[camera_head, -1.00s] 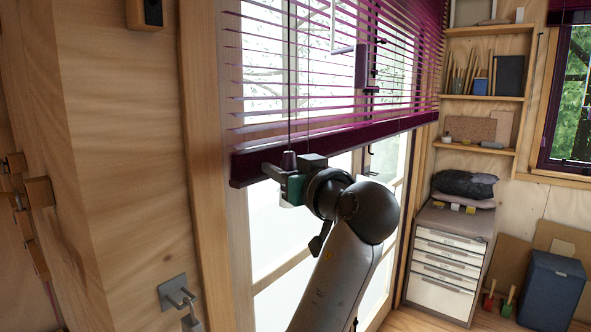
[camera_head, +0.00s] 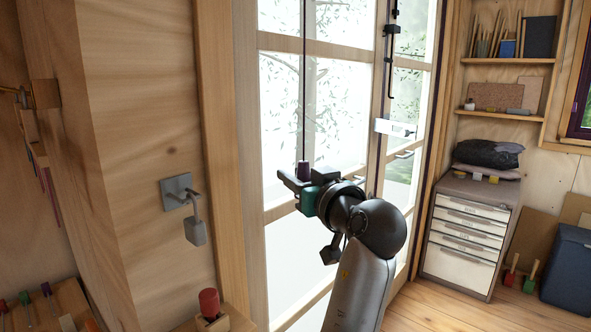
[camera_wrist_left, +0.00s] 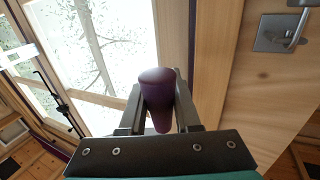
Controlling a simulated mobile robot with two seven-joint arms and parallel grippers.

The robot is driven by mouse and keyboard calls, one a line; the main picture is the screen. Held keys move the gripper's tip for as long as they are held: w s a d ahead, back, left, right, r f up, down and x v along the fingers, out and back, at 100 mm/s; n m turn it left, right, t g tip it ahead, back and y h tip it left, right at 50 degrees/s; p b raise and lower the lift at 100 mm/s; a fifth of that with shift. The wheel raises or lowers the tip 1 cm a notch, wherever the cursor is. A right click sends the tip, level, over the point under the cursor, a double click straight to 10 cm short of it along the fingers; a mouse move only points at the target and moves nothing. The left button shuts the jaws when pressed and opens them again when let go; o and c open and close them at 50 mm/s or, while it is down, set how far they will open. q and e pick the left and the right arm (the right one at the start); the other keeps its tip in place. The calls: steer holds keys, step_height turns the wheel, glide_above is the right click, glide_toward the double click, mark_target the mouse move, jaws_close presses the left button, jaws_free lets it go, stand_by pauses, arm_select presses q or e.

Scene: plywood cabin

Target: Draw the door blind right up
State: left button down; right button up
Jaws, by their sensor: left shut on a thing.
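The blind's cord (camera_head: 304,90) runs straight down from the top of the head view, in front of the glazed door (camera_head: 340,110). A purple cord knob (camera_head: 303,168) is at its lower end. My left gripper (camera_head: 298,180) is shut on this knob, low in front of the door glass. In the left wrist view the purple knob (camera_wrist_left: 157,95) stands between the two fingers. The blind's slats and bottom rail are out of view. My right gripper is not in view.
A metal wall bracket (camera_head: 178,190) with a hanging block is on the wooden wall to the left. A red-topped peg (camera_head: 209,303) stands low below it. A drawer cabinet (camera_head: 465,235) and a blue bin (camera_head: 570,268) stand to the right.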

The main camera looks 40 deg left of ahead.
arm_select(q)
steer(key=shift+f+b, duration=1.55)
steer(key=shift+f, duration=1.2)
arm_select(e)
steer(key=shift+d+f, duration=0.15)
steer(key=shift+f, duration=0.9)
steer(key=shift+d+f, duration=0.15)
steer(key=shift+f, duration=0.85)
arm_select(q)
steer(key=shift+f, duration=0.15)
steer(key=c, duration=0.6)
jaws_free()
steer(key=shift+c, duration=0.2)
steer(key=shift+r, duration=0.2)
